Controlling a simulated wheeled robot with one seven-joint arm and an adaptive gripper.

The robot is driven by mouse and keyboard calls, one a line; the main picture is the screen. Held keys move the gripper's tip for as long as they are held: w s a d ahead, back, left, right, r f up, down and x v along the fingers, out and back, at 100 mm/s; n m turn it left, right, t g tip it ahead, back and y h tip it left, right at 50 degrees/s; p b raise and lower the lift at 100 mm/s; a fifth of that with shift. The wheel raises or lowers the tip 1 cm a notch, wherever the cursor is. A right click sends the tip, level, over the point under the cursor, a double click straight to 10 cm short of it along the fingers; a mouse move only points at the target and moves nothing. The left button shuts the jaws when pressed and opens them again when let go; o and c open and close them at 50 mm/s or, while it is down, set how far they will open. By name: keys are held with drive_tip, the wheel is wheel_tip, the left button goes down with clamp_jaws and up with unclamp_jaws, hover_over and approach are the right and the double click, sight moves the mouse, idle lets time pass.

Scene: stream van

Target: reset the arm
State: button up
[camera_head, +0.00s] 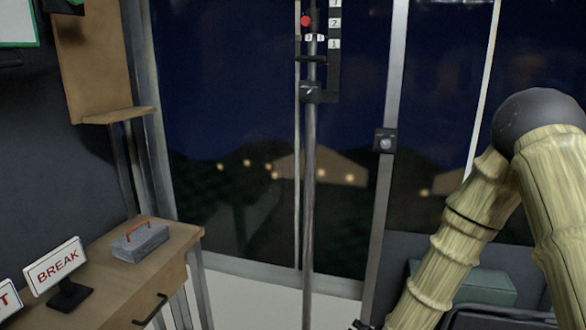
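My arm (444,250) fills the right side of the head view. It is bent at a dark round joint (540,120), with two pale, bamboo-like links running down from it. Both links run out of the frame at the bottom.
A wooden cabinet (165,270) at lower left bears a grey block with an orange handle (140,242) and a BREAK sign (58,268). A vertical pole (309,200) with a red knob (306,20) stands mid-view before dark windows. A green-grey case (485,287) sits behind my arm.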

drive_tip(key=s+f+n+g, duration=0.3)
drive_tip(key=s+f+g, duration=0.1)
drive_tip(key=s+f, duration=1.05)
drive_tip(key=s+d+f+n+g, duration=0.1)
drive_tip(key=s+f+n+g, duration=0.1)
drive_tip(key=s, duration=0.9)
drive_tip(key=s+d+f+n+g, duration=0.2)
drive_tip(key=s+f+g, duration=0.1)
drive_tip(key=s, duration=0.8)
drive_tip(key=shift+s+d+f+g, duration=0.25)
drive_tip(key=shift+s+f+g, duration=0.05)
drive_tip(key=shift+f, duration=0.55)
